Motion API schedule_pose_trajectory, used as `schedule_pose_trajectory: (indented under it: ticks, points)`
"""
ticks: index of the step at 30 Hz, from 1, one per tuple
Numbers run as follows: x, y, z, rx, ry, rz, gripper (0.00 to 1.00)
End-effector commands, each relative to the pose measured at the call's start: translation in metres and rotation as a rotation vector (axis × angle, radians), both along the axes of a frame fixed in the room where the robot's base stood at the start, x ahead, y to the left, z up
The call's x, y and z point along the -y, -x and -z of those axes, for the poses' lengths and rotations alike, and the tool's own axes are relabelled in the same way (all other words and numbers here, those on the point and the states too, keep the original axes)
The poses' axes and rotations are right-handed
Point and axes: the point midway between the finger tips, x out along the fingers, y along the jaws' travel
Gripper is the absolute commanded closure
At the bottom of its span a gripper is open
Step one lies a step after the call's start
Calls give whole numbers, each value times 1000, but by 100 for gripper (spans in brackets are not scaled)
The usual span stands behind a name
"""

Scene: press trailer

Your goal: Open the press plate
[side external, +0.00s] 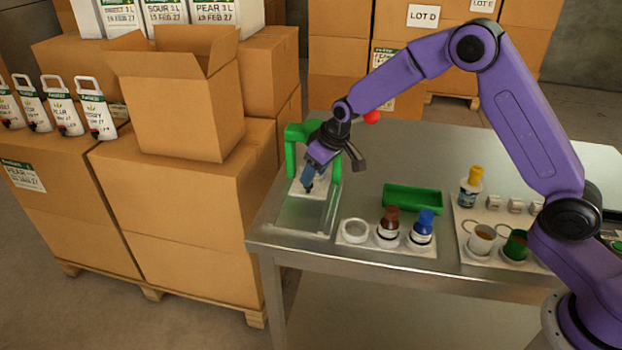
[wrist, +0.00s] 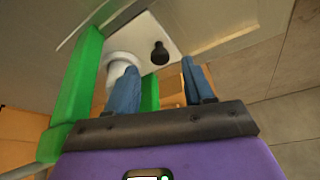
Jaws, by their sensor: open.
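The press has a green frame (side external: 293,152) and stands at the left end of the steel table. Its pale plate (side external: 299,188) is partly hidden behind my fingers. In the wrist view a pale plate (wrist: 150,34) carries a black knob (wrist: 160,53), beside a white round part (wrist: 121,60). My gripper (side external: 309,182) has blue fingers and reaches down inside the green frame, close to the plate. In the wrist view my gripper (wrist: 158,88) is open, with nothing visible held between its fingers. The knob lies beyond the gap. I cannot tell whether a finger touches the plate.
A green upright (wrist: 84,80) is close to my left finger. A red ball (side external: 372,117) shows behind my wrist. A white dish (side external: 355,231), brown-capped bottle (side external: 388,224) and blue-capped bottle (side external: 422,228) stand right of the press. A green tray (side external: 413,199) lies behind them.

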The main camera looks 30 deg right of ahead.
Motion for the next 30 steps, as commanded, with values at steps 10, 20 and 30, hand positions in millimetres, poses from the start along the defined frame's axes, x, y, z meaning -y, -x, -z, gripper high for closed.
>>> schedule_pose_trajectory:
  ticks: [10, 20, 30]
  points:
    - [-5, -11, 29, 1, 0, -1, 48]
    - [-5, -12, 30, 1, 0, -1, 54]
    - [-7, -9, 30, 0, 1, -2, 100]
